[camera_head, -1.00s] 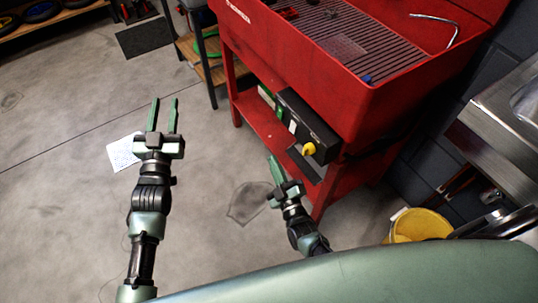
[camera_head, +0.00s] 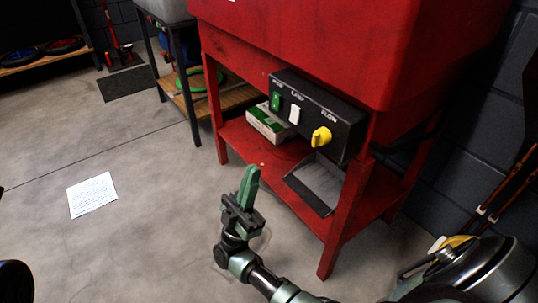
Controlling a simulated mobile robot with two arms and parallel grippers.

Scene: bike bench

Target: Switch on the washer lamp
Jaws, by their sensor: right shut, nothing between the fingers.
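The red parts washer (camera_head: 300,45) stands ahead. A black control box (camera_head: 345,122) hangs on its front under the basin. The box carries a green switch (camera_head: 276,101), a white rocker switch (camera_head: 295,114) under a label that seems to read LAMP, and a yellow knob (camera_head: 321,136) under the label FLOW. My right gripper (camera_head: 251,183) is shut and empty, its green fingers pointing up. It is below and to the left of the box, apart from it. The lamp itself is not visible. My left gripper is out of view.
The washer's lower shelf (camera_head: 240,142) holds a green and white box (camera_head: 268,122) and a dark tray (camera_head: 316,183). A red front leg (camera_head: 343,220) stands right of my gripper. A paper sheet (camera_head: 92,194) lies on the open floor at left.

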